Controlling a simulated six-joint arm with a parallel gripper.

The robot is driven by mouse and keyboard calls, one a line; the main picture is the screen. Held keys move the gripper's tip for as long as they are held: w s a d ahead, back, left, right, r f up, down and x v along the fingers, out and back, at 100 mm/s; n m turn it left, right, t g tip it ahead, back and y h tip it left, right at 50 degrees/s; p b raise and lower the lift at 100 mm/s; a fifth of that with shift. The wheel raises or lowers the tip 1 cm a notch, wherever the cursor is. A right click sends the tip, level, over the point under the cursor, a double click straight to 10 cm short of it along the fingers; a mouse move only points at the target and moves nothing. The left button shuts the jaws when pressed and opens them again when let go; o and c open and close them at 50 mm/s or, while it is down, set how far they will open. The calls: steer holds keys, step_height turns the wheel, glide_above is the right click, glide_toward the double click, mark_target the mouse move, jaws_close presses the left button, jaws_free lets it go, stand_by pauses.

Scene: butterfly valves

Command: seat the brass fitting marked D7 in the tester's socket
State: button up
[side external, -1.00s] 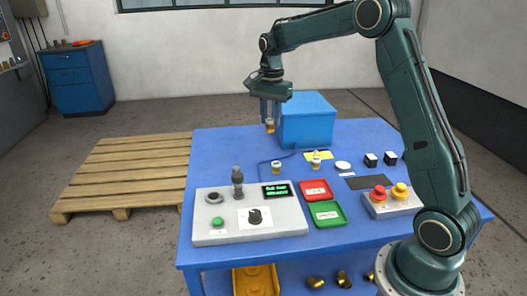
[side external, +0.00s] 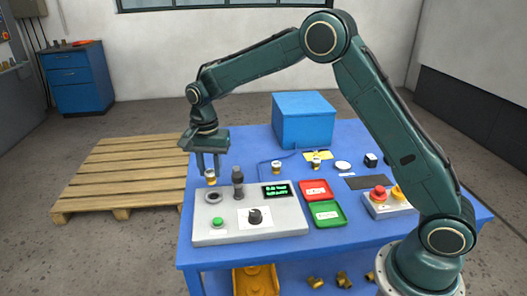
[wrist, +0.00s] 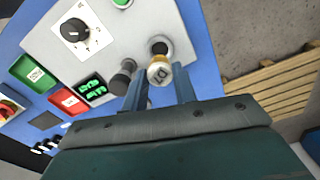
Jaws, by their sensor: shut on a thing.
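My gripper (side external: 210,172) is shut on a brass fitting (side external: 211,180) with a pale top, held upright above the tester (side external: 250,230). In the wrist view the fitting (wrist: 159,73) sits between the fingertips (wrist: 158,84); its top carries dark marks, upside down, that look like D7 but are small. The tester's socket (side external: 213,197) is a dark ringed hole at the panel's back left, just below the fitting. In the wrist view the socket (wrist: 160,46) shows just beyond the fitting, partly covered by it. The fitting looks apart from the socket.
A dark upright post (side external: 238,183) stands close right of the socket. The tester has a lit display (side external: 276,191), a black knob (side external: 255,216) and a green button (side external: 217,222). Red (side external: 315,190) and green (side external: 327,213) trays lie right. Two other fittings (side external: 277,168) (side external: 316,163) stand behind.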

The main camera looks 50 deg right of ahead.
mark_target(212, 183)
steer(key=shift+f, duration=0.2)
steer(key=shift+f, duration=1.55)
steer(key=shift+f, duration=1.05)
stand_by(1.9)
steer(key=o, duration=1.5)
steer(key=shift+r, duration=0.1)
steer(key=shift+r, duration=3.7)
